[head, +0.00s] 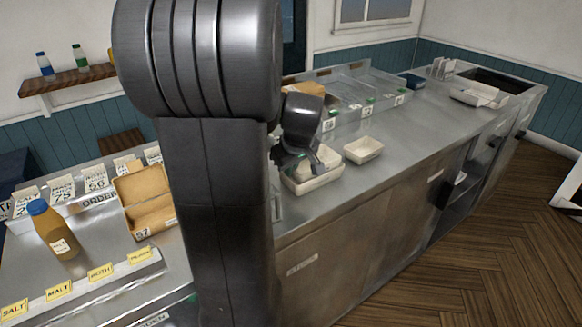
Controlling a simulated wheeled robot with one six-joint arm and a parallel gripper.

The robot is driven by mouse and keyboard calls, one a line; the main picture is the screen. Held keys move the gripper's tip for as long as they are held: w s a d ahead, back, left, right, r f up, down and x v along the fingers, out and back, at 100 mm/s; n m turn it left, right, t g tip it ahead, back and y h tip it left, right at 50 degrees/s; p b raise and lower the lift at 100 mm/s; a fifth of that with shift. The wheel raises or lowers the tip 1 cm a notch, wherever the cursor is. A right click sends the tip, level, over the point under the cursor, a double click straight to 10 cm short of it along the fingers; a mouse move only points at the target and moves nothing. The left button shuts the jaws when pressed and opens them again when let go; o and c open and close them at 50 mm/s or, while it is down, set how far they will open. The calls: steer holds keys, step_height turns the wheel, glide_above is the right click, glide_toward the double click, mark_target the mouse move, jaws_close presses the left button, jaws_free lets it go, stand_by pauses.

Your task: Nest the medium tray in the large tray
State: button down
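A cream tray (318,184), which looks like the large tray, sits on the steel counter just right of my arm. A smaller cream tray (327,157) shows at or just above its opening, partly covered by my gripper; I take it for the medium tray. I cannot tell whether it rests inside or is held above. My gripper (298,165) is dark and points down at these two trays, close against the smaller one. Its fingertips are too small and dark to tell open from shut. Another cream tray (363,150) stands apart to the right, empty.
A clear-sided display rail (350,95) with labels runs along the back of the counter (420,125). A paper-lined holder (478,96) stands at the far right. A cardboard box (145,200) and a sauce bottle (52,230) are at left. My arm hides the middle.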

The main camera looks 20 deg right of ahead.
steer(key=c, duration=1.6)
jaws_free()
steer(key=v, duration=1.4)
steer(key=shift+w+f, duration=0.1)
steer(key=shift+f, duration=0.1)
